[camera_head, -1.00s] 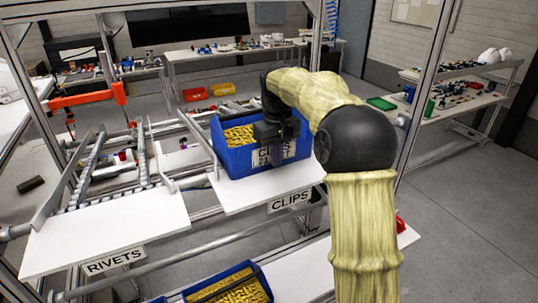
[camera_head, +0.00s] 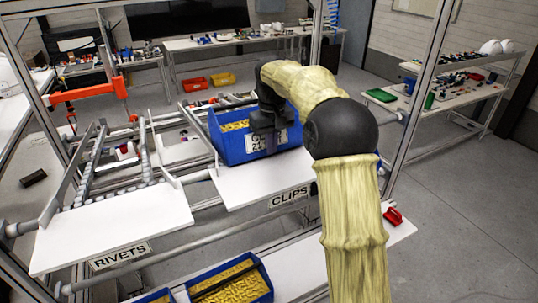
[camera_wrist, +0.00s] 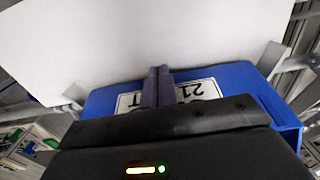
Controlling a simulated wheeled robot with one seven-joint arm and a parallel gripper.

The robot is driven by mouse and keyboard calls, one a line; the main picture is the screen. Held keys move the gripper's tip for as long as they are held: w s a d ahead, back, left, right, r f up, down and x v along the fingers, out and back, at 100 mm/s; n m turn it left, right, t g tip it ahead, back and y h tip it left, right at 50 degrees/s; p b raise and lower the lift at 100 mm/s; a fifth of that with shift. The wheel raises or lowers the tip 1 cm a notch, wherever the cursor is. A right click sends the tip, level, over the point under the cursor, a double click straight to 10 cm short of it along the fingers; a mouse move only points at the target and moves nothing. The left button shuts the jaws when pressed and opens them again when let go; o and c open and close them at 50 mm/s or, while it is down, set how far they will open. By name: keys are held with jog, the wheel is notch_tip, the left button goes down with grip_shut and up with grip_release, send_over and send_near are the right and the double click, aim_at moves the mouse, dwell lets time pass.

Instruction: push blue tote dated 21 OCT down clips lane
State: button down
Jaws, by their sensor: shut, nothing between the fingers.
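A blue tote (camera_head: 229,150) full of yellow clips sits upright in the lane behind the white plate marked CLIPS (camera_head: 289,197). Its white front label (camera_head: 255,144) is partly covered by my gripper; in the wrist view the label reads upside down, with "21" and a "T" showing either side of the fingers. My gripper (camera_wrist: 157,85) is shut and empty, its fingertips at the tote's near face, over the label. Whether they touch it I cannot tell for certain. The tote's blue front (camera_wrist: 240,78) also shows in the wrist view.
The RIVETS lane (camera_head: 118,256) with its rollers lies to the left. Metal uprights stand either side. The white plate before the tote (camera_head: 265,180) is bare.

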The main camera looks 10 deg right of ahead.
notch_tip(320, 180, up, 7)
jog(key=s, duration=0.2)
jog(key=shift+s+d, duration=0.35)
jog(key=shift+d, duration=0.1)
